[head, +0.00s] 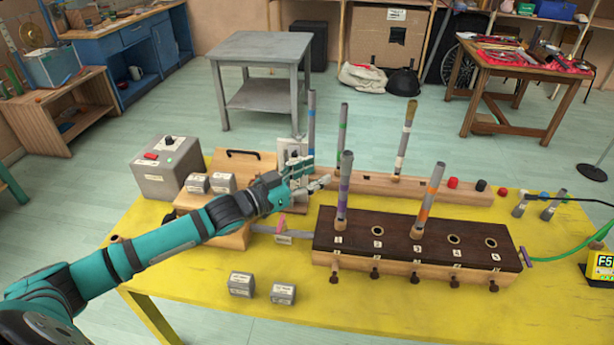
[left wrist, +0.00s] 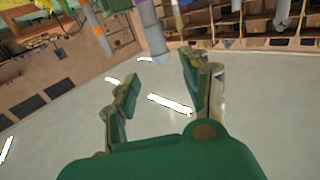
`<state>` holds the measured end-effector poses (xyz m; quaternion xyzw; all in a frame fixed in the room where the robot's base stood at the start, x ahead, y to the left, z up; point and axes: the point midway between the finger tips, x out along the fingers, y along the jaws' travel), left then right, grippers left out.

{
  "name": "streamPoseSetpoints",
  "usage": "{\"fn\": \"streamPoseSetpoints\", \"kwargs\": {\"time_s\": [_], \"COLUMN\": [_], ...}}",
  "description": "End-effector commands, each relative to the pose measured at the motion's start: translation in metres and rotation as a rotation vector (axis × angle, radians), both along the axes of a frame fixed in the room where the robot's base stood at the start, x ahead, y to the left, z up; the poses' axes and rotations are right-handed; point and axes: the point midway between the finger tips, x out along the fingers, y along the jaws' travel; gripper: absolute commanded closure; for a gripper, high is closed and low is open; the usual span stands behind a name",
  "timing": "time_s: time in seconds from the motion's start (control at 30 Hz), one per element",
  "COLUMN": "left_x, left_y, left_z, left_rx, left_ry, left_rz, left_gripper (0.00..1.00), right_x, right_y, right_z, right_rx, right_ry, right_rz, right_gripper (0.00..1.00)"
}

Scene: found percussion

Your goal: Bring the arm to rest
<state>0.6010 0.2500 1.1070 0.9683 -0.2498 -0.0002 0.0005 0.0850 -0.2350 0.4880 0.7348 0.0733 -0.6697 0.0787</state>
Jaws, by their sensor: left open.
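My left arm reaches in from the left over the yellow table (head: 180,290). My left gripper (head: 322,172) is open and empty, held above the table behind the left end of the dark block (head: 397,238). In the left wrist view its two fingers (left wrist: 155,92) stand apart with nothing between them. A tube with a purple band (head: 345,187) stands upright in the block, close to the right of my gripper. My right gripper is not in view.
A tube with an orange band (head: 429,197) leans in the block. Further tubes (head: 342,135) stand in a wooden rail (head: 440,190) behind. A grey box (head: 167,166) and small grey blocks (head: 241,284) sit at left. The table's front left is mostly bare.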

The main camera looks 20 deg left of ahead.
Motion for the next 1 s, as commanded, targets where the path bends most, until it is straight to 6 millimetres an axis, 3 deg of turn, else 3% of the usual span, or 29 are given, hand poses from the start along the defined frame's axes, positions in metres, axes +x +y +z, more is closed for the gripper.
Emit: {"fn": "streamPoseSetpoints", "kwargs": {"time_s": [0.13,0.37,0.47,0.53,0.63,0.73,0.9,1.0], "left_x": [-0.012,-0.017,-0.026,-0.040,-0.078,-0.126,-0.193,-0.227], "left_y": [0.006,0.006,-0.009,-0.027,-0.055,-0.067,-0.064,-0.059], "left_z": [0.000,-0.003,-0.022,-0.049,-0.096,-0.134,-0.169,-0.180], "left_rx": [0.000,0.002,0.018,0.048,0.121,0.209,0.315,0.356], "left_ry": [0.001,0.007,0.057,0.131,0.291,0.470,0.713,0.828], "left_rz": [-0.001,0.001,0.012,0.035,0.087,0.150,0.227,0.255], "left_gripper": [0.52,0.52,0.52,0.52,0.52,0.52,0.52,0.52], "right_x": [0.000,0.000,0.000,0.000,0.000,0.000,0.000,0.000], "right_y": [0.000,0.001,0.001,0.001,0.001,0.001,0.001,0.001], "right_z": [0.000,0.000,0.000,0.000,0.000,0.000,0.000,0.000], "right_rx": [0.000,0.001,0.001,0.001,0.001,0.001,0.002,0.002], "right_ry": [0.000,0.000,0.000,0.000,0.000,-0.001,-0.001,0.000], "right_rz": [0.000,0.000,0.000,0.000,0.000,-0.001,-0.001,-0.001], "right_gripper": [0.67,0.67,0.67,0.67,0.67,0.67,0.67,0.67]}}
